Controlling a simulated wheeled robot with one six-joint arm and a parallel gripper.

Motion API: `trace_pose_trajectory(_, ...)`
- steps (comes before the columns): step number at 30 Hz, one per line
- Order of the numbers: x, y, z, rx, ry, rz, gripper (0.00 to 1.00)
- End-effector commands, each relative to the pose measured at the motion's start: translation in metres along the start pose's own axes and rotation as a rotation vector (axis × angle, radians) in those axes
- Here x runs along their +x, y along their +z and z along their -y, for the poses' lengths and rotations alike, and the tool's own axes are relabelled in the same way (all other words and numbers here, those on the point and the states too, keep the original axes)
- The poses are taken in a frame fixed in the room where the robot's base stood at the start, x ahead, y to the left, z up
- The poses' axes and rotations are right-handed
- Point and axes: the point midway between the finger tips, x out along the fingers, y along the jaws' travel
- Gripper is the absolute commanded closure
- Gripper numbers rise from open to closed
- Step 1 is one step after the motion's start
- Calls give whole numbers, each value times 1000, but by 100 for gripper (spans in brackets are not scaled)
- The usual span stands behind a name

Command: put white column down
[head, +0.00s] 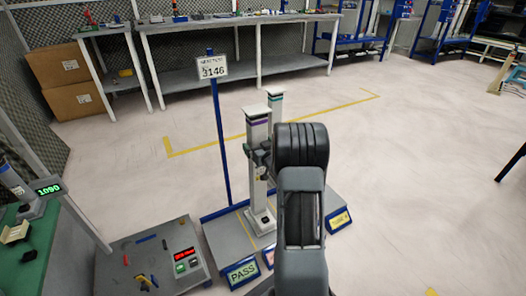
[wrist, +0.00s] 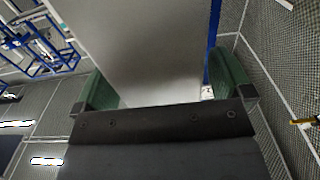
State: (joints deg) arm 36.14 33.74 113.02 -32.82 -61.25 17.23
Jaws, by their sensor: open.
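A white column (head: 257,128) with a purple band near its top stands upright on a grey platform (head: 226,232), in the lane behind the PASS sign (head: 242,272). A second white column (head: 276,98) with a teal band stands just behind it, its lower part hidden. My gripper (head: 262,157) is at the near column, around its upper middle. In the wrist view, the open green-padded fingers (wrist: 165,80) lie on either side of the pale column face (wrist: 150,45). Whether either pad touches it is unclear. My arm hides part of the platform's right side.
A blue post with a 3146 sign (head: 212,68) rises at the platform's back left. A grey bench (head: 135,262) with small tools and a red display stands to the left. Open floor lies to the right; workbenches line the back.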

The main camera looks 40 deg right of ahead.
Motion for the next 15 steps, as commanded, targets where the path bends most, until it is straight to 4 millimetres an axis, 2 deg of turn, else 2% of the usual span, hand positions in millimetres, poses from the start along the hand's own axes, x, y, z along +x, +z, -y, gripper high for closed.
trace_pose_trajectory(15,-91,-2,-1,2,4,4,2)
